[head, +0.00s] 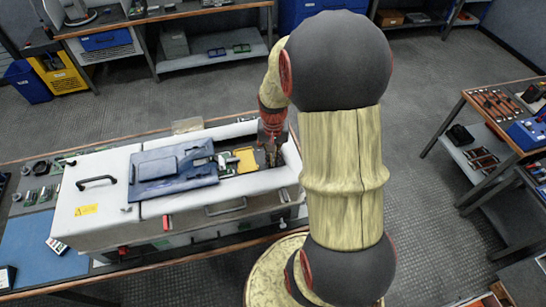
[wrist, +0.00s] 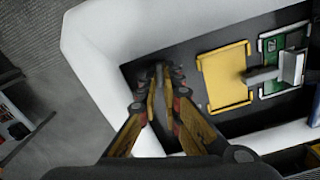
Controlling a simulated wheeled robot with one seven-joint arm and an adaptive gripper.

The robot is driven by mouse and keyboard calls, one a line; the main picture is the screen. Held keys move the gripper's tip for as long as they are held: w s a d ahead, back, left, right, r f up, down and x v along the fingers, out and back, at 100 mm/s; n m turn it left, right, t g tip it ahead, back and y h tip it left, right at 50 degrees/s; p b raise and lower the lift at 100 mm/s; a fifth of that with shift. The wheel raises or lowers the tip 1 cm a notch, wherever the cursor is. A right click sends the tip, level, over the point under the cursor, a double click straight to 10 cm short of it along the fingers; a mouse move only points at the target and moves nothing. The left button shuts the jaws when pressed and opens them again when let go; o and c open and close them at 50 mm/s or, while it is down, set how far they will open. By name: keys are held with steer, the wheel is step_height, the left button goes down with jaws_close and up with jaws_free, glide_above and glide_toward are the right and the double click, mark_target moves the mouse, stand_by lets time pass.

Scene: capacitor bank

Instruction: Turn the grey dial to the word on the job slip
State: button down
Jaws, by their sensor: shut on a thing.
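My gripper (wrist: 160,76) reaches down into the open right end of the white cabinet (head: 105,205). Its two fingers are close together on a small grey piece at the dark panel, which I take for the grey dial. The fingers hide most of it, and its pointer and words cannot be read.
Right of my fingers in the wrist view are a yellow plate (wrist: 225,78) and a green board (wrist: 280,45) with a grey block. The white cabinet wall (wrist: 95,45) runs close around the fingers. A dark blue cover (head: 172,170) lies on the cabinet.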

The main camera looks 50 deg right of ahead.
mark_target(273, 161)
steer(key=shift+m, duration=0.5)
steer(key=c, duration=2.2)
jaws_free()
steer(key=shift+c, duration=0.2)
step_height(273, 161, up, 12)
